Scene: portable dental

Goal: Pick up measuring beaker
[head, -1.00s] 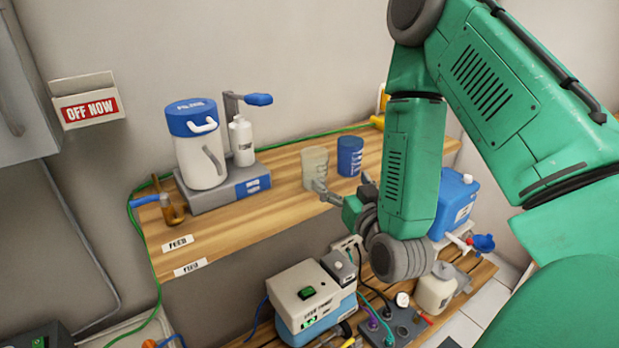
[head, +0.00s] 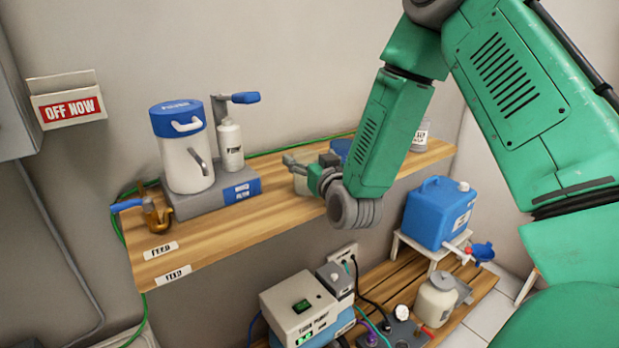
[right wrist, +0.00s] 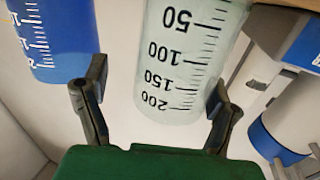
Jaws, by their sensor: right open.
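The measuring beaker (right wrist: 180,60) is clear with black graduations, shown upside down in the right wrist view. In the head view it is a pale shape (head: 302,186) on the wooden shelf, mostly hidden behind my right gripper (head: 292,166). My right gripper is open and at the beaker. In the right wrist view the beaker appears between the two fingers (right wrist: 160,76), closer to the right-hand finger. I cannot tell whether either finger touches it. My left gripper is not in view.
A blue graduated cup (right wrist: 52,38) stands beside the beaker, partly hidden in the head view (head: 341,148). A white canister with a blue lid (head: 184,160) and a pump bottle (head: 230,146) stand on the shelf's left part. The shelf's front left (head: 215,228) is clear.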

